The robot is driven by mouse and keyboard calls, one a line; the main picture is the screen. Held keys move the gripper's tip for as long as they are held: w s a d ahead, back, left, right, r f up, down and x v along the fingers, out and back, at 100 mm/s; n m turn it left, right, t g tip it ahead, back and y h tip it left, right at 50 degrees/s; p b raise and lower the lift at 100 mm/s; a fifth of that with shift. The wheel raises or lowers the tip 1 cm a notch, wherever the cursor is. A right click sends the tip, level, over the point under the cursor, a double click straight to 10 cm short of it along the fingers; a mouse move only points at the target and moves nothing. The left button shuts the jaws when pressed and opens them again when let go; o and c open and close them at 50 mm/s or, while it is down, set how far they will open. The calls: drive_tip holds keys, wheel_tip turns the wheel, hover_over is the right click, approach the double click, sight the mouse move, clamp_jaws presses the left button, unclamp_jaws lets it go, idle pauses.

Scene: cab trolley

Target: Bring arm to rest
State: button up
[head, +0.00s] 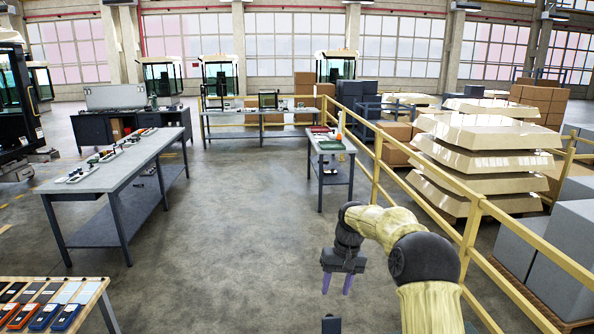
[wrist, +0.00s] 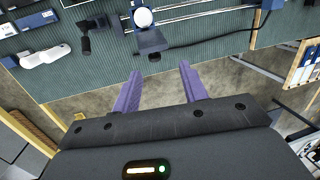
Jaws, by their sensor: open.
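My gripper (head: 337,284) hangs at the end of my bent tan and black arm in the head view, pointing down over open floor. Its two purple fingers are apart, with nothing between them. The wrist view also shows my gripper (wrist: 160,85), open and empty, with the fingers reaching toward a ribbed grey-green surface (wrist: 205,55). Small devices lie on that surface, among them a dark piece with a round white part (wrist: 143,18) and a white handheld item (wrist: 45,56). I cannot tell how far they are from the fingertips.
A yellow railing (head: 468,232) runs close on the right of my arm, with stacked tan panels (head: 480,160) behind it. A grey workbench (head: 110,165) stands left, a small table (head: 331,145) ahead. A wooden table (head: 85,290) is front left. The middle floor is clear.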

drive_tip(key=s+d+f+t+b, duration=0.1)
drive_tip(key=s+f+b, duration=0.2)
drive_tip(key=s, duration=0.7)
drive_tip(key=s+d+f+m+t+h+b, duration=0.1)
drive_tip(key=s+f+b, duration=0.3)
drive_tip(key=s, duration=0.6)
drive_tip(key=s+d+f+t+h+b, duration=0.1)
drive_tip(key=s+d+f+b, duration=0.1)
drive_tip(key=s, duration=0.8)
wheel_tip(320, 180, down, 2)
drive_tip(key=shift+d+f+t+b, duration=0.25)
drive_tip(key=shift+t+b, duration=0.15)
drive_tip(key=shift+b, duration=0.45)
drive_tip(key=shift+c, duration=0.7)
